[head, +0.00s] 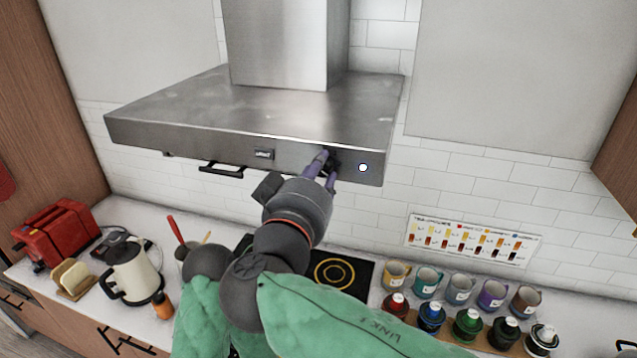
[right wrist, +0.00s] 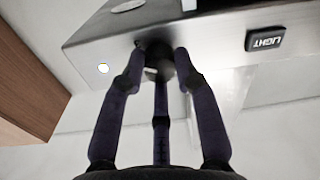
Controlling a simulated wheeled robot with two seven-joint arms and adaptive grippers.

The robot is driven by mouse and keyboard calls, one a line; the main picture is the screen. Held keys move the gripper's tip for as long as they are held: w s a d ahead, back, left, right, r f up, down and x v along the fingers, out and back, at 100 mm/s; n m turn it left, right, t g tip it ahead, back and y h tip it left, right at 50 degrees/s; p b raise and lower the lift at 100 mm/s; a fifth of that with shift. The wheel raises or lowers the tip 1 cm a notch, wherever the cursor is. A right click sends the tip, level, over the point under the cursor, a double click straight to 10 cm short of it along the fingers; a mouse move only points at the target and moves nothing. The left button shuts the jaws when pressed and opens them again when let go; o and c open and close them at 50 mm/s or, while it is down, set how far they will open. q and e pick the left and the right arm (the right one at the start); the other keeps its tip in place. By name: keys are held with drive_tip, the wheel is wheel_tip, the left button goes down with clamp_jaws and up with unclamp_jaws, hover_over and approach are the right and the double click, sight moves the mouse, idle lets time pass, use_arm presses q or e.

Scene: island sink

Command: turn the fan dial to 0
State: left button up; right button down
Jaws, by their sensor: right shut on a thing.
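The fan dial (right wrist: 158,62) is a small dark round knob on the front face of the steel range hood (head: 240,135). In the head view it is mostly hidden behind my right gripper (head: 325,165), near the right end of the hood's front. In the right wrist view my right gripper (right wrist: 160,65) has its purple fingers closed around the dial. The dial's marking and pointer cannot be read. My left gripper is not in view.
A lit round light (head: 363,167) sits right of the dial, and a LIGHT switch (head: 264,154) sits left of it. Below are a cooktop (head: 362,272), several mugs (head: 459,290), a kettle (head: 133,272) and a red toaster (head: 62,232).

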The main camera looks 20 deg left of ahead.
drive_tip(key=shift+a+n+h+p, duration=0.2)
drive_tip(key=shift+n+p, duration=0.7)
drive_tip(key=shift+n, duration=4.9)
drive_tip(key=shift+d+n+h+p, duration=0.1)
drive_tip(key=shift+n+h+p, duration=0.55)
drive_tip(key=shift+n, duration=5.15)
drive_tip(key=shift+f+y+p, duration=0.1)
drive_tip(key=shift+y+p, duration=0.15)
drive_tip(key=shift+p, duration=0.05)
drive_tip(key=c, duration=0.9)
unclamp_jaws()
